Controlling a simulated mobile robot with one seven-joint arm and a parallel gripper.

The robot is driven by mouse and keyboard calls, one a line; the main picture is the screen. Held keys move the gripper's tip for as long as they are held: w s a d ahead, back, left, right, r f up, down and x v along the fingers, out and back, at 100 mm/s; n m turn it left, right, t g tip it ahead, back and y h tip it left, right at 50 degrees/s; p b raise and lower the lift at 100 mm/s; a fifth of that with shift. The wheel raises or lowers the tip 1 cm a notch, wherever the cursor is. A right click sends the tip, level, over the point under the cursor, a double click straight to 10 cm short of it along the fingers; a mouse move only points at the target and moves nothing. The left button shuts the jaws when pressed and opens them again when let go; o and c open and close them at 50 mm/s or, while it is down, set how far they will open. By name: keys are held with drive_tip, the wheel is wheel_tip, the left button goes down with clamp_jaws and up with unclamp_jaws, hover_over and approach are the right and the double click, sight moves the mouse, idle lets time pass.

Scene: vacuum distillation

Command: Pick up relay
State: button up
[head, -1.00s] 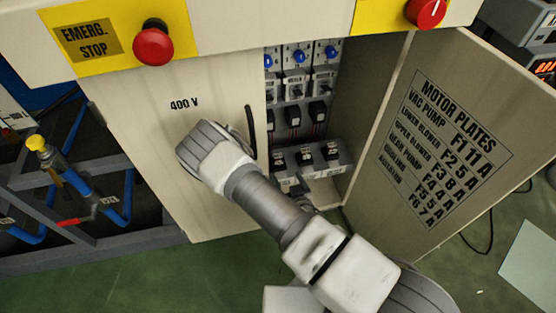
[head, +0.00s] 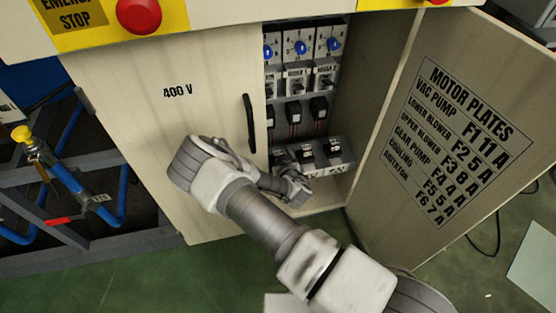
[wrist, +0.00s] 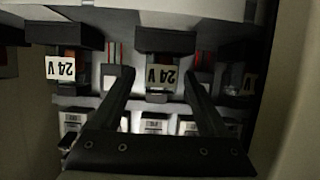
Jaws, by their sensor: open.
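The open cabinet holds black block-shaped modules that look like relays. In the head view, several stand on a grey sloped holder (head: 347,166) low in the cabinet; one relay (head: 332,147) is at its right. My gripper (head: 296,187) is in front of this holder, and its jaws are too small to judge there. The wrist view is upside down. It shows my gripper (wrist: 158,74) open and empty, its fingers on either side of a relay (wrist: 165,41) with a 24 V label. I cannot tell whether they touch it. Similar black relays (wrist: 71,34) stand to the sides.
The shut cabinet door (head: 150,130) with a black handle (head: 249,123) is on the left. The open door (head: 450,130) with the motor plate list is on the right. Switches with blue knobs (head: 301,47) and more black modules (head: 318,108) are above the holder.

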clamp_jaws()
idle(0.4)
drive_tip(key=shift+r, duration=0.1)
